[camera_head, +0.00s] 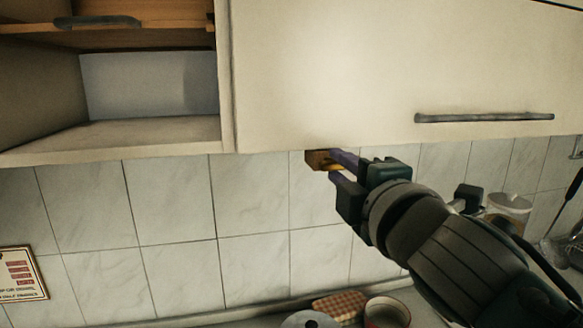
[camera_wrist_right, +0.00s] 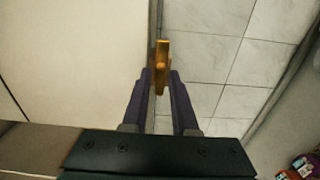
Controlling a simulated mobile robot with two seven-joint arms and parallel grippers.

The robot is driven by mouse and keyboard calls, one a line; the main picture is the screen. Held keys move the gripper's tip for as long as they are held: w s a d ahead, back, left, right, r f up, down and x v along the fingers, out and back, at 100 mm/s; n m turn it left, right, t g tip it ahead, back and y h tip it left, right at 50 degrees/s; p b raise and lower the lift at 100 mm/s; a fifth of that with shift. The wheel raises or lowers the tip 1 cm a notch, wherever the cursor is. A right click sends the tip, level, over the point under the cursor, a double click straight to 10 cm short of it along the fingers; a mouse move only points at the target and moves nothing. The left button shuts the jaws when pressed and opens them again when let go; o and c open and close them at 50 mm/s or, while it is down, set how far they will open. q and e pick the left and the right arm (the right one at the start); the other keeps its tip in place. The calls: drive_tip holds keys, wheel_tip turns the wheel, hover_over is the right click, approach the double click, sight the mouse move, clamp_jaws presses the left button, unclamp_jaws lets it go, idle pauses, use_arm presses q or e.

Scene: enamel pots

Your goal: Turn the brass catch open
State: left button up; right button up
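The brass catch (camera_head: 318,160) sits at the lower edge of the pale cabinet front (camera_head: 330,75). In the right wrist view the catch (camera_wrist_right: 161,62) stands lengthwise beside the cabinet's edge, its near end between my fingertips. My right gripper (camera_head: 338,168) reaches it from the lower right in the head view. In the right wrist view its two purple-grey fingers (camera_wrist_right: 160,90) are apart, one on each side of the catch, with narrow gaps; contact is hard to tell. The catch is partly hidden by the fingers in the head view. My left gripper is not in view.
An open cabinet compartment (camera_head: 150,133) lies left of the closed front, which has a dark bar handle (camera_head: 484,117). A tiled wall (camera_head: 180,220) is behind. Below are a checkered item (camera_head: 340,304), a pot (camera_head: 386,312) and a white container (camera_head: 508,206).

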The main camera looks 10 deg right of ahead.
drive_tip(key=shift+o, duration=1.2)
drive_tip(key=s+b, duration=0.2)
drive_tip(key=s, duration=0.8)
drive_tip(key=shift+d+b, duration=0.2)
drive_tip(key=shift+b, duration=0.1)
